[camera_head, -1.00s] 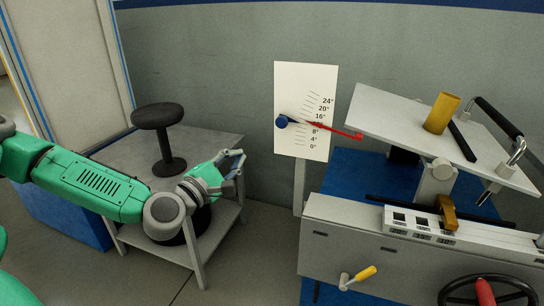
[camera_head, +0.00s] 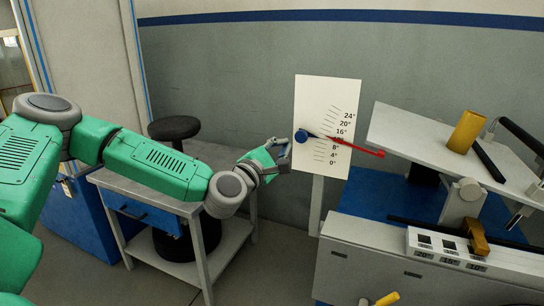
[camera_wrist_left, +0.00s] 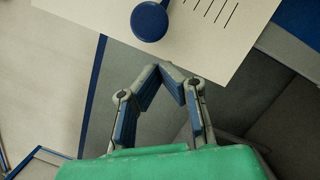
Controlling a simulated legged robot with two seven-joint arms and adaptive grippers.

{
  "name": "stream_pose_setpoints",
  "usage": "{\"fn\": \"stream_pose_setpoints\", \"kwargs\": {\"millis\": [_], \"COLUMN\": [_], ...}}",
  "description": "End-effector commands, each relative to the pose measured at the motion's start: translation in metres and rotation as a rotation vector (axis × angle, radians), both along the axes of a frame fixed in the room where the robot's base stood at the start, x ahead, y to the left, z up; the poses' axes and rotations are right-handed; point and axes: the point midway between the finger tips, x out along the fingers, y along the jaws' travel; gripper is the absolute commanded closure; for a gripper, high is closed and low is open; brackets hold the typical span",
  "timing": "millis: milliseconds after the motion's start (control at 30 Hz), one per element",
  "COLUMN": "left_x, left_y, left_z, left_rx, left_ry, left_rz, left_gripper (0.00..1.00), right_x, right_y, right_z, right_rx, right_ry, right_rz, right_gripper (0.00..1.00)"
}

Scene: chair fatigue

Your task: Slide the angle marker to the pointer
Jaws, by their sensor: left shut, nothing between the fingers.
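A white angle scale board (camera_head: 315,95) with marks from 0° to 24° stands on a post. The angle marker's round blue knob (camera_head: 301,135) sits at the left of the board, left of the marks. The red pointer (camera_head: 365,149) reaches from the tilted grey plate leftward across the marks, its tip near the marks below 16°. My left gripper (camera_head: 287,148) is just left of and slightly below the knob, seemingly apart from it. In the left wrist view its fingertips (camera_wrist_left: 171,70) meet, empty, below the blue knob (camera_wrist_left: 150,21). My right gripper is not in view.
The machine with the tilted grey plate (camera_head: 400,130) and a yellow cylinder (camera_head: 466,132) stands at the right. A grey side table (camera_head: 160,205) and a black stool (camera_head: 174,128) are below and behind my left arm. The wall behind is clear.

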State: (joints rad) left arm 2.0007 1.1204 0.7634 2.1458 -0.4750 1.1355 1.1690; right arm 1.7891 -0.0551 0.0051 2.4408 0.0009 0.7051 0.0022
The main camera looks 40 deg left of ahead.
Motion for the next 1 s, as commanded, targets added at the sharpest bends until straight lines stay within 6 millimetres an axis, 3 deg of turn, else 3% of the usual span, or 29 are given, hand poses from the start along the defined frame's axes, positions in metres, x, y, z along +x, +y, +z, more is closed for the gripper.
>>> {"fn": "stream_pose_setpoints", "kwargs": {"millis": [133, 433, 633, 1000], "left_x": [0.001, 0.001, 0.003, 0.004], "left_y": [-0.008, -0.005, -0.013, -0.015], "left_z": [0.005, 0.004, 0.022, 0.018], "left_rx": [0.004, 0.000, 0.027, 0.031], "left_ry": [0.000, -0.001, 0.003, 0.005], "left_rz": [-0.002, -0.003, -0.004, -0.004], "left_gripper": [1.00, 1.00, 1.00, 1.00], "right_x": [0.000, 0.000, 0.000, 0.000], "right_y": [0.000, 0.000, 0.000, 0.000], "right_z": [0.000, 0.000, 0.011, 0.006], "right_rx": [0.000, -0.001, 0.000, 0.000], "right_ry": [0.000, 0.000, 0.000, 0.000], "right_rz": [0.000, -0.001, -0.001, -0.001], "right_gripper": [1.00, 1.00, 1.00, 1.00]}}
